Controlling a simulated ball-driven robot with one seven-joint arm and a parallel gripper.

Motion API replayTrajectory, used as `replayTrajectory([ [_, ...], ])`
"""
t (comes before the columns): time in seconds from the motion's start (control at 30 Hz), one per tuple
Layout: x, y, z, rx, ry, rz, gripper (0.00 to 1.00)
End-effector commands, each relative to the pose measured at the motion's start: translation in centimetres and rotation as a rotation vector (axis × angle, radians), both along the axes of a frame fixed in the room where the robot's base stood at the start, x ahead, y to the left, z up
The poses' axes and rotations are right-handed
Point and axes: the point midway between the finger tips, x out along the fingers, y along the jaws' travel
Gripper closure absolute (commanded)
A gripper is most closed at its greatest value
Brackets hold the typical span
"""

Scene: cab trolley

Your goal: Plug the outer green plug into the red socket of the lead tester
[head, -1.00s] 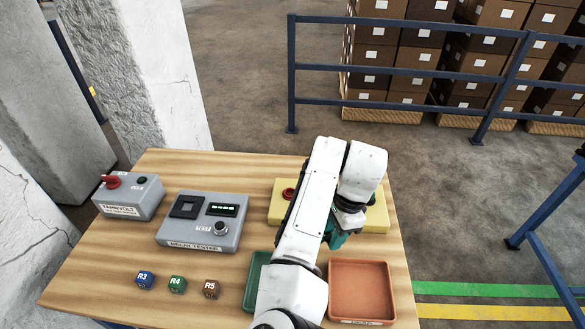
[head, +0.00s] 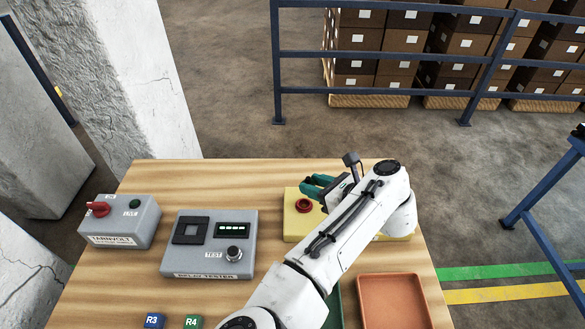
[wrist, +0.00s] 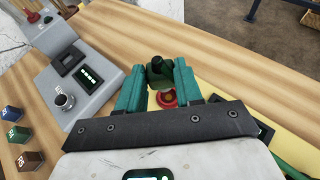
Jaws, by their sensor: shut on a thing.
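The lead tester (head: 293,228) is a yellow box at the back right of the table, partly hidden by my arm. Its red socket (head: 304,205) is a red ring on the top left, also visible in the wrist view (wrist: 166,99). My gripper (head: 318,186) has teal fingers and is just over that end of the tester. In the wrist view my gripper (wrist: 158,78) is shut on a dark green plug (wrist: 158,67), held between the fingertips. The plug appears close to the red socket but apart from it. The other plug is not clearly visible.
The grey relay tester (head: 210,262) and a grey switch box (head: 120,238) stand to the left. An orange tray (head: 392,281) is at the right front, beside a green tray (head: 335,305) mostly behind my arm.

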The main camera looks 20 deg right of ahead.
Motion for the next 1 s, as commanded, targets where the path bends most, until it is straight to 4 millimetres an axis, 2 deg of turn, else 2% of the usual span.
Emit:
replayTrajectory([
  [0.27, 0.0, 0.0, -0.5, 0.009, -0.019, 0.001, 1.0],
  [0.8, 0.0, 0.0, -4.1, 0.008, -0.017, 0.003, 1.0],
  [1.0, 0.0, 0.0, -4.9, 0.008, -0.017, 0.003, 1.0],
])
